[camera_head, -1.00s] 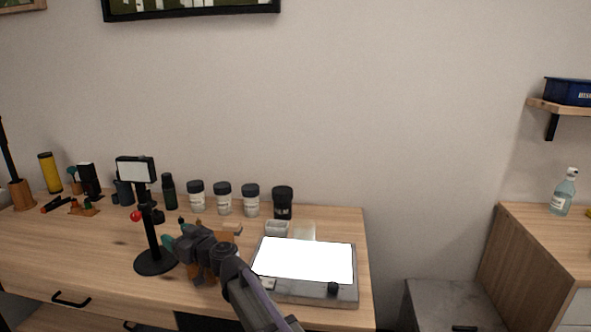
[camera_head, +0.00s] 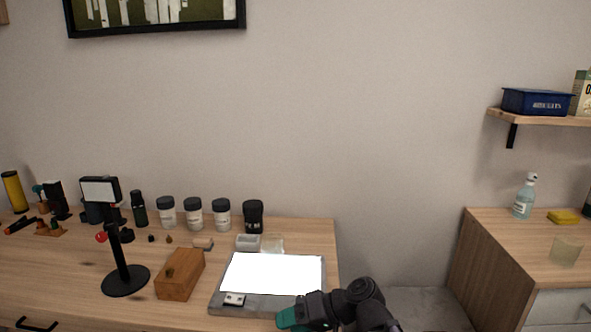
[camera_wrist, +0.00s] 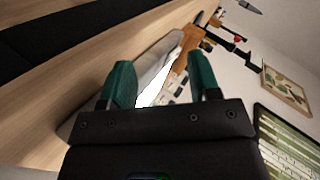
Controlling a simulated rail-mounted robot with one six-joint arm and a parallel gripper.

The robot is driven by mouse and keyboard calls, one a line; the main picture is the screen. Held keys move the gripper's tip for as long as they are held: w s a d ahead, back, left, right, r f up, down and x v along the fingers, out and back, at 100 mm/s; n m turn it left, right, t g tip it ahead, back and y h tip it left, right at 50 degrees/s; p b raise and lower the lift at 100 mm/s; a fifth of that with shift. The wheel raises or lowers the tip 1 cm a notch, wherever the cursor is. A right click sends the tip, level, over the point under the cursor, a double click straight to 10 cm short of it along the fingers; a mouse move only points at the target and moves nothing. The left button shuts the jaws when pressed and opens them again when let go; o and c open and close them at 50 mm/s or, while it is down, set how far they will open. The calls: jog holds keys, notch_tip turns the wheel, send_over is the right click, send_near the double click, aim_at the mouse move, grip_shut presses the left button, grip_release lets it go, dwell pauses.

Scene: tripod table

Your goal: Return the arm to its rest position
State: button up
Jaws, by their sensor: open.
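My gripper (camera_head: 290,318) is low in the head view, its green fingertips at the front right corner of the light panel (camera_head: 232,301). In the wrist view my gripper (camera_wrist: 160,85) shows two green fingers spread apart with nothing between them. The lit panel lies beyond the fingers there, seen at a tilt. My arm's links reach off to the right in the head view, past the table's right edge.
A wooden block (camera_head: 178,275) and a black tripod stand (camera_head: 124,278) are left of the panel. Several dark-lidded jars (camera_head: 194,213) line the table's back. A cabinet (camera_head: 510,250) with a spray bottle (camera_head: 524,197) stands at the right, under a shelf with a blue bin (camera_head: 536,102).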

jog(key=s+d+f+m+g+h+b, duration=0.1)
jog(key=s+d+f+m+h, duration=0.15)
jog(key=d+f+h, duration=0.45)
jog(key=s+d+f+m+h+b, duration=0.1)
jog(key=s+d+f+m+h, duration=0.2)
jog(key=d, duration=0.6)
notch_tip(320, 180, up, 18)
jog(key=d+n+h+p, duration=0.1)
jog(key=h+p, duration=0.1)
jog(key=p, duration=1.7)
jog(key=shift+d, duration=0.15)
jog(key=shift+w+r, duration=0.1)
